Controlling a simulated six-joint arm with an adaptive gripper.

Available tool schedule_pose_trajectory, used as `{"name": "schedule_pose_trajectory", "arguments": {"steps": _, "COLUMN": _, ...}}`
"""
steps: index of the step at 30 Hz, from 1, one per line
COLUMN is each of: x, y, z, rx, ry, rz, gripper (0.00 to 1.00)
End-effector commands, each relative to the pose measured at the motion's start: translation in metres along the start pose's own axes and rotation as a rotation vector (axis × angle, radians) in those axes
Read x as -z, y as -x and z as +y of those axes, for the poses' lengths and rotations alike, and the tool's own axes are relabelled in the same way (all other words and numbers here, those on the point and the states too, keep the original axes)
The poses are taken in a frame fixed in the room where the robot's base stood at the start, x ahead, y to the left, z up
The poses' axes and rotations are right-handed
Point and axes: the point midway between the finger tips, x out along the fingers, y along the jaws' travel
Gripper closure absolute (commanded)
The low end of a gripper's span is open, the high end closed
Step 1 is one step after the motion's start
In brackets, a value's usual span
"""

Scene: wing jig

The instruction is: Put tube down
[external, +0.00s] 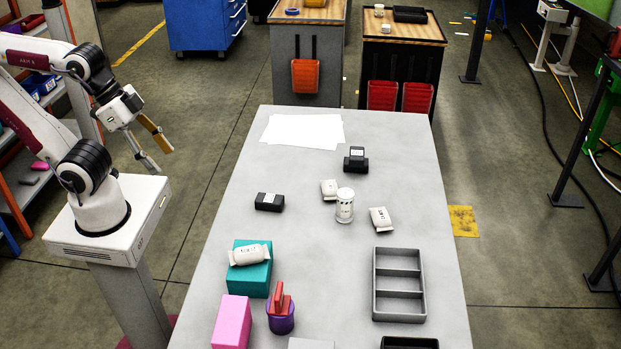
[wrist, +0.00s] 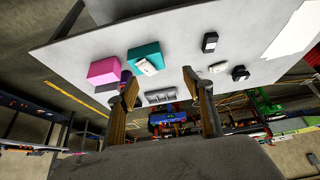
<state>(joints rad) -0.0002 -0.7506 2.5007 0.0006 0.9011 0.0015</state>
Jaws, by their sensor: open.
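No thing is plainly a tube. The nearest in shape is a white cylinder (external: 344,205) with dark marks, upright near the middle of the grey table. White packets lie around it, one (external: 329,189) behind left and one (external: 381,219) at right. Another white packet (external: 249,255) lies on a teal block (external: 255,281); it also shows in the wrist view (wrist: 147,66). My gripper (external: 165,161) is open and empty, off the table's left side above my base. Its two fingers stand wide apart in the wrist view (wrist: 165,98), with nothing between them up close.
A pink block (external: 231,322), a purple cup (external: 281,319) with a red item, and a grey divided tray (external: 399,285) stand at the front. Black boxes (external: 269,201) (external: 356,160) sit farther back. White paper (external: 303,130) lies at the far end. The table's left middle is mostly clear.

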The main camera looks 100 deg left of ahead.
Motion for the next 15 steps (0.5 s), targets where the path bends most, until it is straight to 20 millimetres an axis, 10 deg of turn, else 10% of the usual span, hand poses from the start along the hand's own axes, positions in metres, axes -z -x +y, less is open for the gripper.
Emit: {"name": "schedule_pose_trajectory", "arguments": {"steps": 15, "x": 0.018, "y": -0.009, "z": 0.003, "rx": -0.012, "ry": 0.010, "rz": 0.021, "gripper": 0.49}}
